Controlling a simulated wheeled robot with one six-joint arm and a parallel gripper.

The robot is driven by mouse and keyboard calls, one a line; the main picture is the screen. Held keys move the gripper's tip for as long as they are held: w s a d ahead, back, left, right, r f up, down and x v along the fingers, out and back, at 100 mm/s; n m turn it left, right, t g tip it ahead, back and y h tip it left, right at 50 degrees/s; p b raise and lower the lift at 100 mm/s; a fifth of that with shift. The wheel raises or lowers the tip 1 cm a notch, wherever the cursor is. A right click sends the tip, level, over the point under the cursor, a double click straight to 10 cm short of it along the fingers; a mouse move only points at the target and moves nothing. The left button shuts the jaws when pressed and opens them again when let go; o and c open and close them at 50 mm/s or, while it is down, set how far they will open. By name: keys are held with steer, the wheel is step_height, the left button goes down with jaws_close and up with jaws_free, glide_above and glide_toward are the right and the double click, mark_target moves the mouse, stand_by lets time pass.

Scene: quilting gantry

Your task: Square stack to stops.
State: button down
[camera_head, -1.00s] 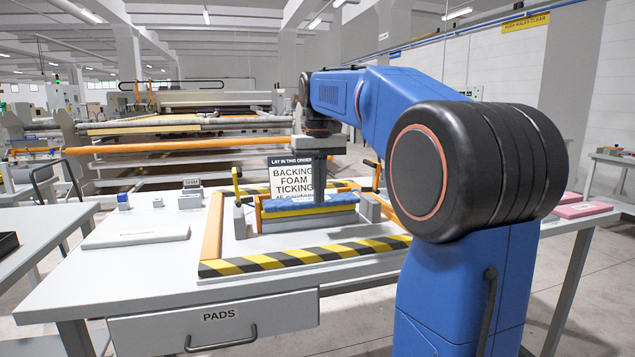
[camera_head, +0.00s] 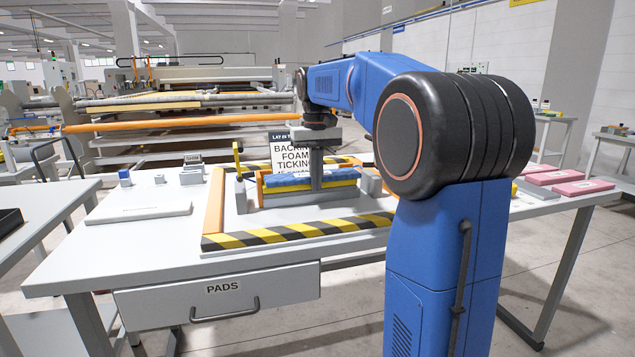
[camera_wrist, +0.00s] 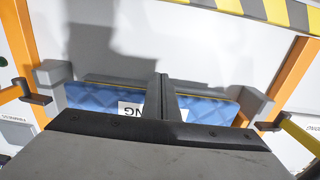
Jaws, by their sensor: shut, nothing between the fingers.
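The stack (camera_head: 285,182) lies in the fixture on the table, with a blue quilted ticking layer on top and a yellow layer below. In the wrist view the blue layer (camera_wrist: 90,97) shows a white label, partly hidden by my fingers. My gripper (camera_head: 316,187) is shut and empty, pointing down at the stack's middle; I cannot tell whether it touches. It also shows in the wrist view (camera_wrist: 161,95). Grey stop blocks stand at the stack's ends, one on the left (camera_head: 241,195) and one on the right (camera_head: 370,182). Part of the stack is hidden behind my gripper.
A striped yellow-black bar (camera_head: 300,231) and an orange rail (camera_head: 214,205) border the fixture. A layer-order sign (camera_head: 285,152) stands behind the stack. A white pad (camera_head: 138,212) and small blocks lie left; pink pads (camera_head: 555,176) lie right. A PADS drawer (camera_head: 220,303) is below.

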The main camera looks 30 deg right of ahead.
steer(key=shift+w+d+r, duration=0.1)
steer(key=shift+w+d, duration=0.1)
steer(key=shift+w, duration=0.6)
